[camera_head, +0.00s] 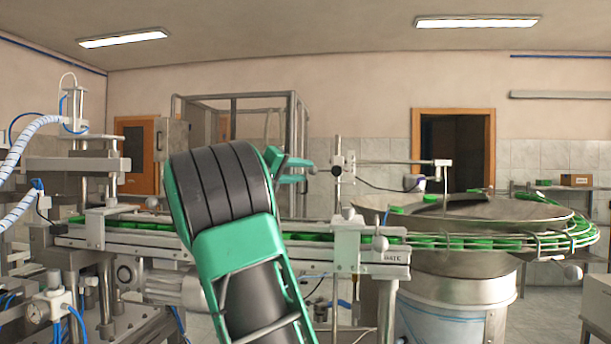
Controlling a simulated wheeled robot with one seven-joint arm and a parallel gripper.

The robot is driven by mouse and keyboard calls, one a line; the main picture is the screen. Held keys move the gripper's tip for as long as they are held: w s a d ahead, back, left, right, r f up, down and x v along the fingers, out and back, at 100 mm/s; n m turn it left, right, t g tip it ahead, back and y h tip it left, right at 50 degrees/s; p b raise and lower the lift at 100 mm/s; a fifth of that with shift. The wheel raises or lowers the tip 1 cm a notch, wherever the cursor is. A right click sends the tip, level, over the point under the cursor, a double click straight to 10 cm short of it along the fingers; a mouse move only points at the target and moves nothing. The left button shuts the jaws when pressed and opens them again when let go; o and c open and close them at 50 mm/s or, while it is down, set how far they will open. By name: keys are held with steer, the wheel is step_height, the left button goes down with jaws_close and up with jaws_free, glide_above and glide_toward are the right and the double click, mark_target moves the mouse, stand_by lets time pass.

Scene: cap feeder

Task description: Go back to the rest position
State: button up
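My green and black arm (232,225) rises from the bottom of the picture, left of centre, and stands in front of the conveyor. My gripper (308,171) shows only in part, as green pieces pointing right from behind the arm's upper end. It appears above the conveyor's rail, and I see nothing held in it.
The conveyor (300,252) with green caps runs across the middle. The round metal feeder bowl (470,222) with green caps stands at the right. A machine with white hoses (32,140) stands at the left. A thin horizontal rod (392,162) crosses right of my gripper. The space above is free.

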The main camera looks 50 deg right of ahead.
steer(key=shift+w+a, duration=0.1)
steer(key=shift+a, duration=0.55)
